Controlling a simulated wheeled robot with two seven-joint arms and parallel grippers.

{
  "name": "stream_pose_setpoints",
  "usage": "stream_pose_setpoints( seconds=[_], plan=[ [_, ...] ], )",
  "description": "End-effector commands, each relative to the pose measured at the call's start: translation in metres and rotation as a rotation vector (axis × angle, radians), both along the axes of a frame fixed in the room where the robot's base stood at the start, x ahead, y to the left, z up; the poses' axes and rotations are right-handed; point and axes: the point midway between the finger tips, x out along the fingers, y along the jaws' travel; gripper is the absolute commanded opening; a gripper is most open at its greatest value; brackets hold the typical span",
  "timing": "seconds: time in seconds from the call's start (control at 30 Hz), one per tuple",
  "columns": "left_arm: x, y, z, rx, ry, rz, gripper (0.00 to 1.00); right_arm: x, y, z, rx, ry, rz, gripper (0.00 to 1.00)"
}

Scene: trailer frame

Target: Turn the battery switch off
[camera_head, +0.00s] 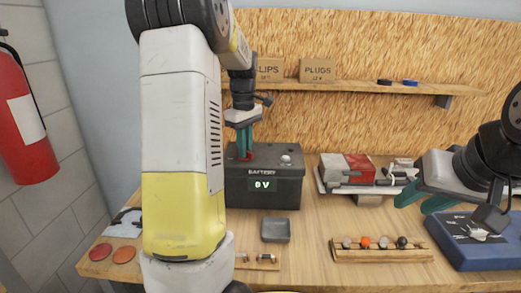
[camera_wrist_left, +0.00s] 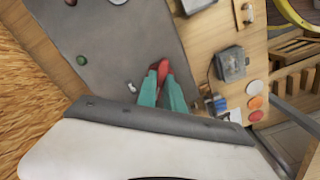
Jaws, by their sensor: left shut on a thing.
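The dark battery box (camera_head: 285,190) stands on the workbench, with a "BATTERY" label and a green display (camera_head: 262,185) that appears to read 0 V. The red switch handle (camera_wrist_left: 163,68) sits on top of the box. My left gripper (camera_head: 244,148) points down at the box top, its teal fingers shut on the red handle. The left wrist view also shows these fingers (camera_wrist_left: 165,88) around the handle, whose lower part is hidden between them. My right gripper (camera_head: 425,198) is open and empty above the bench at the right.
A small grey tray (camera_head: 275,230) and a wooden rack (camera_head: 382,252) with several coloured knobs lie in front. A blue case (camera_head: 480,240) is at the right, below my right gripper. A red and white block (camera_head: 347,169) stands right of the box. A shelf (camera_head: 350,87) runs behind.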

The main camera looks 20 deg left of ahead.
Motion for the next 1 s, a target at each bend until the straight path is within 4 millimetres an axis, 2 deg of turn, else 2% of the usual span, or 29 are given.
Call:
stream_pose_setpoints(
  seconds=[0.17,0.5,0.83,1.0],
  plan=[
    [0.0005,0.0001,0.0011,0.001,-0.003,0.021,0.00,0.0000,0.0000,0.0000,0.000,0.000,0.000,0.36],
    [0.0006,-0.0003,0.0013,0.000,-0.003,0.424,0.00,0.0000,0.0000,0.0000,0.000,0.000,0.000,0.36],
    [0.0007,0.0000,0.0013,0.000,-0.004,0.469,0.00,0.0000,0.0000,0.0000,0.000,0.000,0.000,0.36],
    [0.0007,-0.0001,0.0014,0.001,-0.004,0.641,0.00,0.0000,0.0000,0.0000,0.000,0.000,0.000,0.36]
  ],
)
